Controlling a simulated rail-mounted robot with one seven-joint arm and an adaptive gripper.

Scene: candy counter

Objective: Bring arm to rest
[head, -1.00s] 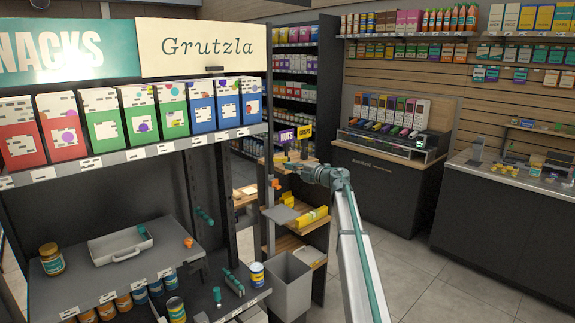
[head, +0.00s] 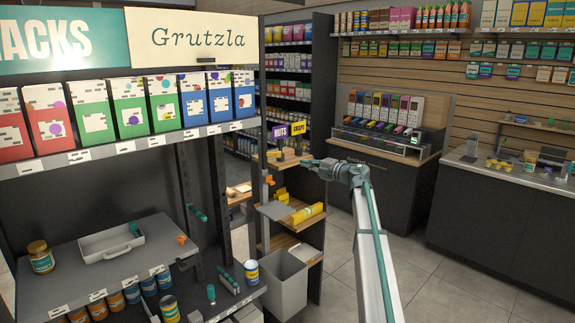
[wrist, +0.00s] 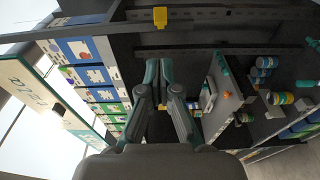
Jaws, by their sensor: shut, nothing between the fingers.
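My arm reaches up from the bottom right of the head view and bends left at the wrist. My gripper (head: 302,163) points left there, in front of a small wooden shelf stand, and its fingers are small in that view. In the wrist view my gripper (wrist: 159,68) shows two teal-edged fingers side by side, shut and empty. They point toward the dark shelf unit. I cannot tell the exact gap between the fingertips and the shelf. Nothing is held.
A snack shelf (head: 130,143) with cartons stands left. Below, a shelf holds a white tray (head: 108,243) and a jar (head: 40,257). A grey bin (head: 283,285) stands near the wooden stand (head: 307,257). Clear floor (head: 440,285) lies right of my arm.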

